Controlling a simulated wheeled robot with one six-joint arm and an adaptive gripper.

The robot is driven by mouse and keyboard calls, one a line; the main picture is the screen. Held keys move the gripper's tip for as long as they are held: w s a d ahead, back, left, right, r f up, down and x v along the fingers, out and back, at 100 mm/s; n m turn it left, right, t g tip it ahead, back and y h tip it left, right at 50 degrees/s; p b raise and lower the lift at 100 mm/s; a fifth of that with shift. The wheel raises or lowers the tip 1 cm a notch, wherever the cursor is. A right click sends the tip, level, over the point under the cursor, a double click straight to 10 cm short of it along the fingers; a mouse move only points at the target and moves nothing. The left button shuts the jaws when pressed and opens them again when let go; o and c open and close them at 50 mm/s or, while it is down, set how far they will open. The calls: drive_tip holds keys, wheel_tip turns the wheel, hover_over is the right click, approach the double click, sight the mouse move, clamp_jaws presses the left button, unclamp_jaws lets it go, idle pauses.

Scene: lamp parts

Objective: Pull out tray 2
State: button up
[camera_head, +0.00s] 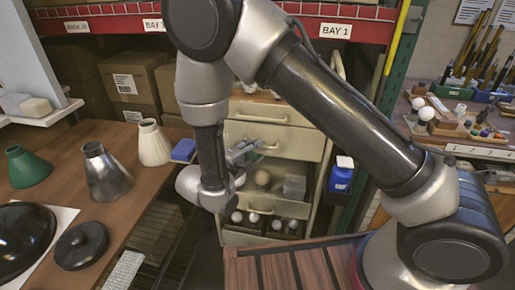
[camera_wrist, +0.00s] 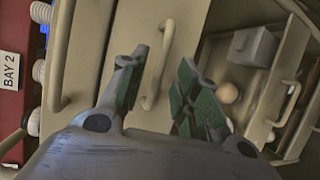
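A cream cabinet of trays (camera_head: 318,190) stands behind my arm. Its upper fronts are closed and have bar handles. No tray number is readable, so I cannot tell which is tray 2. My gripper (camera_head: 247,150) is in front of the cabinet. In the wrist view my gripper (camera_wrist: 162,75) is open, with green-padded fingers on either side of a cream bar handle (camera_wrist: 158,68). The handle appears between the fingertips; I cannot tell whether they touch it. Another handle (camera_wrist: 58,60) is to the left. An open compartment to the right holds a grey box (camera_wrist: 253,47) and a round ball (camera_wrist: 228,93).
A wooden bench (camera_head: 130,206) on the left carries a green shade (camera_head: 27,168), a metal shade (camera_head: 105,172) and a white shade (camera_head: 152,143). My slatted wooden deck is in front below.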

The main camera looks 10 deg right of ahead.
drive_tip(key=shift+x, duration=1.25)
drive_tip(key=shift+c, duration=0.2)
clamp_jaws()
drive_tip(key=shift+s, duration=0.15)
drive_tip(key=s+a, duration=0.3)
drive_tip(key=s, duration=0.6)
drive_tip(key=s+a, duration=0.3)
drive_tip(key=s, duration=0.6)
drive_tip(key=shift+s, duration=0.3)
drive_tip(key=shift+o, duration=0.2)
unclamp_jaws()
